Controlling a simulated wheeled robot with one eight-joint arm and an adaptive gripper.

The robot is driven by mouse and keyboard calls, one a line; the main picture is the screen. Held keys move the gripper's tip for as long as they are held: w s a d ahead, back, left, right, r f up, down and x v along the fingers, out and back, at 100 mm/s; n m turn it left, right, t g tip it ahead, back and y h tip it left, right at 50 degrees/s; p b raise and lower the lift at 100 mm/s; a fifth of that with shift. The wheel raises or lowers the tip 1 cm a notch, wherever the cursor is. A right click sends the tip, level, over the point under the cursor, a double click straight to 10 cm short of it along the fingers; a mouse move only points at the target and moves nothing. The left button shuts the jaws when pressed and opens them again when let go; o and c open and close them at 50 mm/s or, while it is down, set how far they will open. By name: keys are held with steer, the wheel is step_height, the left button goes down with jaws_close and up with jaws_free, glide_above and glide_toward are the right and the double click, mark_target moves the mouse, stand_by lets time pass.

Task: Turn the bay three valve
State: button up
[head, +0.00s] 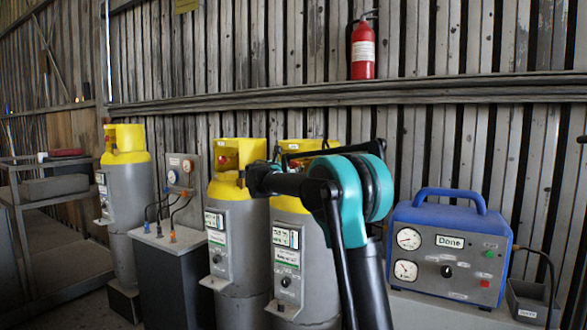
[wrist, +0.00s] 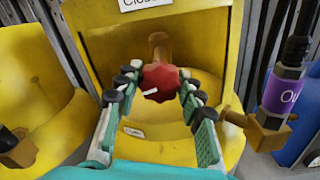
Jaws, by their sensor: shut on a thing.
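In the wrist view, a red lobed valve knob (wrist: 160,80) with a white mark sits on a brass stem, inside the yellow collar (wrist: 95,30) of a cylinder. My gripper (wrist: 160,84) has its fingers on both sides of the knob, shut on it. A label at the top of the collar begins with "Close"; the rest is cut off. In the head view, my arm reaches left in front of the rightmost grey cylinder (head: 292,262) with a yellow top. My fingers and the gripped knob cannot be made out there. I cannot read a bay number.
Two similar cylinders (head: 235,250) (head: 125,185) and a dark cabinet with gauges (head: 175,270) stand left. A blue gauge box (head: 448,250) reading "Done" stands right. A purple-labelled hose fitting (wrist: 280,95) is close right of the collar in the wrist view.

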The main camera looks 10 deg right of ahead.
steer(key=m, duration=1)
steer(key=shift+m, duration=0.3)
steer(key=m, duration=0.5)
steer(key=shift+m, duration=2.4)
steer(key=o, duration=1.2)
